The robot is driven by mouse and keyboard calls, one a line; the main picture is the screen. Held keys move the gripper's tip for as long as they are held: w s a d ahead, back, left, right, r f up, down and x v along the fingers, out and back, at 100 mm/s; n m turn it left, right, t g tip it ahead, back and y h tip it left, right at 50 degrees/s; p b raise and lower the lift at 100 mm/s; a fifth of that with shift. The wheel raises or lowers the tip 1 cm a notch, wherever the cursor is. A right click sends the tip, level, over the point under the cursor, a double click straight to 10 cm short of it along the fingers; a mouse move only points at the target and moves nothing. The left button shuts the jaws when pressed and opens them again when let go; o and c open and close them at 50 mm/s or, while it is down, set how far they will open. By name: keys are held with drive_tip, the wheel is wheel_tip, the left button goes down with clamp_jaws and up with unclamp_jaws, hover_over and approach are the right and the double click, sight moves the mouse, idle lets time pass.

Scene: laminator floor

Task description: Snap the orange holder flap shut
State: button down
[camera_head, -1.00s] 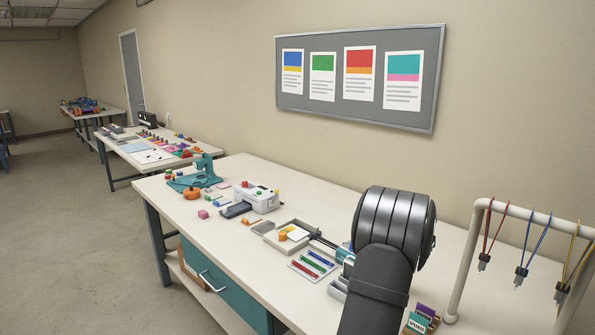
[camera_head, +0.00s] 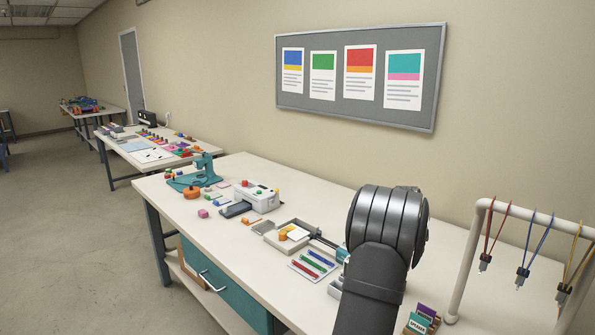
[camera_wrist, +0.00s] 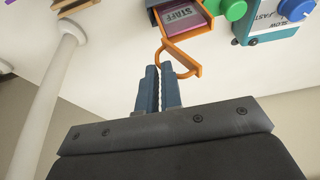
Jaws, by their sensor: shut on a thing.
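In the wrist view, the orange holder (camera_wrist: 187,30) surrounds a purple card (camera_wrist: 183,17) marked STAFF, at the mouth of a dark housing. Its orange flap (camera_wrist: 187,58) is swung away from the holder, towards me. My gripper (camera_wrist: 158,72) has its two blue-grey fingers close together at the left end of the flap and is shut on it. The exact contact is partly hidden by the fingers. In the head view, my arm hides the gripper, holder and flap.
A green knob (camera_wrist: 233,9) and a teal block (camera_wrist: 262,28) with a blue knob (camera_wrist: 297,8) stand right of the holder. A white post (camera_wrist: 50,85) rises at left. In the head view, a grey tray (camera_head: 268,243), pens (camera_head: 313,264) and hanging lanyards (camera_head: 525,245) surround my arm.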

drive_tip(key=r, duration=0.4)
drive_tip(key=shift+s+d+r, duration=0.1)
drive_tip(key=shift+d+r, duration=0.05)
drive_tip(key=shift+d, duration=0.15)
idle(0.5)
drive_tip(key=w+a+n, duration=0.1)
drive_tip(key=n, duration=0.1)
drive_tip(key=a+r+n+y, duration=0.1)
drive_tip(key=n, duration=0.1)
drive_tip(key=w+r+n+t, duration=0.1)
drive_tip(key=shift+w+a+r+n+y, duration=0.25)
drive_tip(key=shift+w+a+n+y, duration=0.05)
drive_tip(key=shift+w+a+n, duration=0.1)
drive_tip(key=shift+f, duration=3.25)
drive_tip(key=shift+f, duration=0.7)
drive_tip(key=shift+r, duration=3.5)
drive_tip(key=shift+f, duration=0.1)
